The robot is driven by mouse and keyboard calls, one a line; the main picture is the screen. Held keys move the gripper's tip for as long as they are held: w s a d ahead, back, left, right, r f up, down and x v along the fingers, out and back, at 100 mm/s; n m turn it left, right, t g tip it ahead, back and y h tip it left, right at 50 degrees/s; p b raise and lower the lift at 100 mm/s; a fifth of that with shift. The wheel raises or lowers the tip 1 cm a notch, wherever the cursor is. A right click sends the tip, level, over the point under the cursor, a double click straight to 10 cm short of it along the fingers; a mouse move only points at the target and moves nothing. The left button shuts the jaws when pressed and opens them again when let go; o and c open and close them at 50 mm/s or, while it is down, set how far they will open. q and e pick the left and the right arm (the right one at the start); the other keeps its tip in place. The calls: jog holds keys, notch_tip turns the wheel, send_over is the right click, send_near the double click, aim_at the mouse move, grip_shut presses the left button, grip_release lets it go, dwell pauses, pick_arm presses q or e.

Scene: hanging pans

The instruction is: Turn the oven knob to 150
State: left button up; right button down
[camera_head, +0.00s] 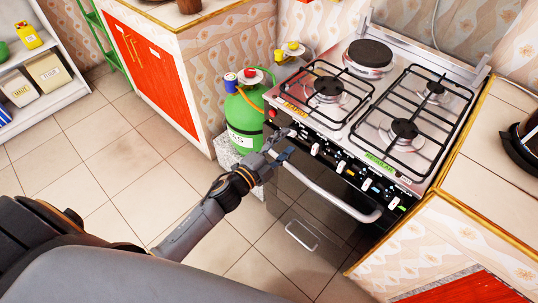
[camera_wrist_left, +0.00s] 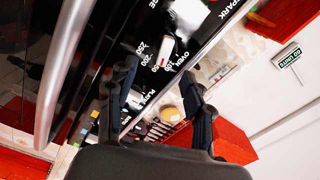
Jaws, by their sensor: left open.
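The oven knob (camera_wrist_left: 166,49) is a pale handle on the black control panel in the left wrist view, beside the OVEN label and numbers from 100 to 250. Its exact setting is hard to tell. My left gripper (camera_head: 282,146) is at the left end of the panel in the head view, close in front of the knobs. In the left wrist view its two fingers (camera_wrist_left: 160,74) are apart, with the numbers showing between their tips. I cannot tell whether they touch the knob. My right gripper is not in view.
The stove's oven handle (camera_head: 325,192) runs below the panel, close to my left gripper. Other white knobs (camera_head: 341,167) stand along the panel. A green gas bottle (camera_head: 246,121) stands left of the stove. A counter (camera_head: 440,240) is at the right. The tiled floor is free.

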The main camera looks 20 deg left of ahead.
pick_arm(q)
jog(key=v, duration=0.9)
jog(key=shift+w, duration=0.15)
